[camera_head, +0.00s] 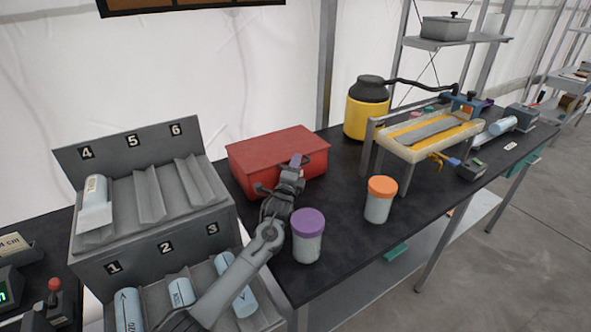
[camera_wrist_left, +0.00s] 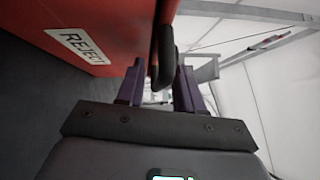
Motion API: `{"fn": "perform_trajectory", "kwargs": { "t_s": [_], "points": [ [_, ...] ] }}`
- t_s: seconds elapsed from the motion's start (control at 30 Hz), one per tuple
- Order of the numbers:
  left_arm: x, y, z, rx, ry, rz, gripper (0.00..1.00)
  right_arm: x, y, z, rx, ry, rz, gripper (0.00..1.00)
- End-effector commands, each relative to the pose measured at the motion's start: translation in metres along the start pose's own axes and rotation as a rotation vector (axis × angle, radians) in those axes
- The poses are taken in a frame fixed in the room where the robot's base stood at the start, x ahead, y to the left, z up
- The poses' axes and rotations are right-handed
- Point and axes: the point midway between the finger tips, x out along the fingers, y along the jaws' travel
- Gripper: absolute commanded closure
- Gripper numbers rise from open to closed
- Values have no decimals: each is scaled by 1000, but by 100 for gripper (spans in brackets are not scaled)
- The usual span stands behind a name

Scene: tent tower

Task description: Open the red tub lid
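The red tub (camera_head: 262,167) stands on the dark bench with its red lid (camera_head: 275,146) down. In the left wrist view the tub's red wall (camera_wrist_left: 100,22) carries a white "REJECT" label (camera_wrist_left: 77,45). A dark handle-like bar (camera_wrist_left: 164,55) runs along the red edge there. My left gripper (camera_head: 297,161) is at the front right of the tub, near the lid's edge. In the wrist view its purple fingers (camera_wrist_left: 160,88) stand apart, with the bar's end between or just beyond them. I cannot tell whether they touch it. My right gripper is not in view.
A purple-lidded jar (camera_head: 307,236) stands close beside my left arm, and an orange-lidded jar (camera_head: 380,200) further right. A numbered grey rack (camera_head: 150,245) is at left. A yellow container (camera_head: 366,112) and a framed stand (camera_head: 428,137) are behind right.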

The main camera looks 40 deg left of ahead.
Motion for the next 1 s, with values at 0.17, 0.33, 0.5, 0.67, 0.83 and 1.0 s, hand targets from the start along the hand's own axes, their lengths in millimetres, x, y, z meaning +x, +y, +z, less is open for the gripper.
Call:
{"fn": "perform_trajectory", "kwargs": {
  "t_s": [0.17,0.33,0.5,0.67,0.83,1.0],
  "points": [
    [0,0,0,0,0,1,64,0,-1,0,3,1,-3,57],
    [0,0,0,0,0,0,77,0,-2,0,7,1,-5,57],
    [0,0,0,0,0,0,100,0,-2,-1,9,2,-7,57],
    [0,0,0,0,0,0,100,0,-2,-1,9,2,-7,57],
    [0,-1,0,-2,1,1,100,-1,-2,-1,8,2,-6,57],
    [3,-11,-6,-19,8,14,100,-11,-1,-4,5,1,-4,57]
  ]
}}
